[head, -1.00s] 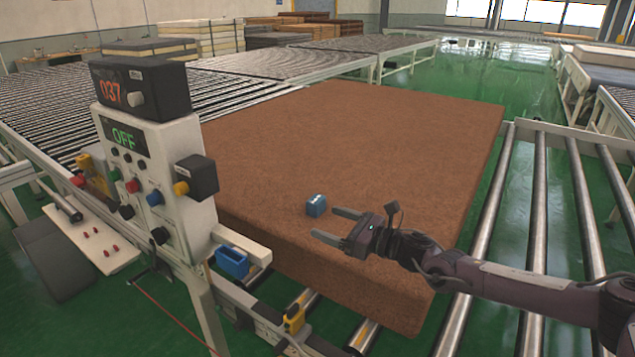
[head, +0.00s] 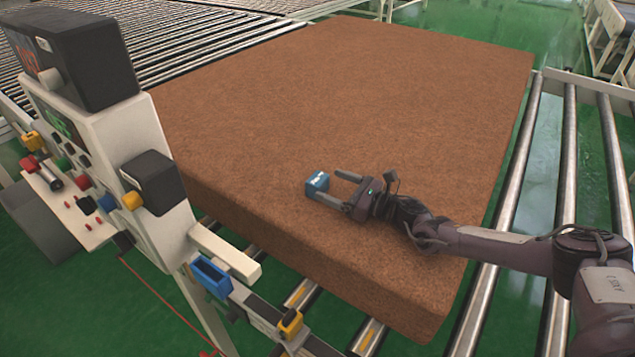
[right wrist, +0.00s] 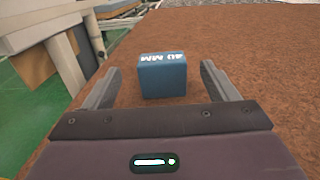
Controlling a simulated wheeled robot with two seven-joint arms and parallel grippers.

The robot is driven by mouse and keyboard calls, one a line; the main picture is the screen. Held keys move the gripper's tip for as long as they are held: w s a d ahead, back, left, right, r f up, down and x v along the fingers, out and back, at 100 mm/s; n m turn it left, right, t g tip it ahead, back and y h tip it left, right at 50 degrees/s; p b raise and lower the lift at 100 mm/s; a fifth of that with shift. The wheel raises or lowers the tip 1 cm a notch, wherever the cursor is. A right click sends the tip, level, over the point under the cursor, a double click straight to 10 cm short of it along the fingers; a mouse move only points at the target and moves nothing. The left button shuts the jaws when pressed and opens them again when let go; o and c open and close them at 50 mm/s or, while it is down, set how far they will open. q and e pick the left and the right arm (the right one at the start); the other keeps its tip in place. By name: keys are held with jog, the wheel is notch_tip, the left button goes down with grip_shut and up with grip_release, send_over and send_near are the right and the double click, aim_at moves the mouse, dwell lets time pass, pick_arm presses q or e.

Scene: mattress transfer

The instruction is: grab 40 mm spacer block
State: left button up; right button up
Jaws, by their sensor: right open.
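The 40 mm spacer block (head: 317,183) is a small blue block with white lettering on top. It sits on the brown mattress (head: 350,100), near its front edge. My right gripper (head: 331,187) is open and low over the mattress, its fingertips close to the block. In the right wrist view the block (right wrist: 163,76) stands ahead, between the lines of the two fingers (right wrist: 159,85), with "40 MM" showing upside down. A gap shows between each finger and the block. My left gripper is in none of these views.
A control panel (head: 110,150) on a post stands at the left. A blue holder (head: 212,277) and a yellow part (head: 290,323) sit on the rail in front of the mattress. Bare rollers (head: 515,200) lie to the right. The mattress top around the block is clear.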

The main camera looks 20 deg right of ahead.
jog(key=shift+x, duration=0.85)
jog(key=shift+w+a+r, duration=0.15)
jog(key=shift+w, duration=0.15)
jog(key=p+x, duration=0.1)
jog(key=x, duration=0.4)
jog(key=shift+w, duration=0.15)
pick_arm(q)
jog(key=shift+w+d+r, duration=0.1)
jog(key=shift+w+r, duration=0.5)
jog(key=shift+r, duration=0.15)
pick_arm(e)
jog(key=shift+c, duration=1.3)
jog(key=c, duration=0.7)
pick_arm(q)
jog(key=shift+d, duration=0.1)
pick_arm(e)
jog(key=shift+c, duration=0.7)
jog(key=shift+r, duration=0.1)
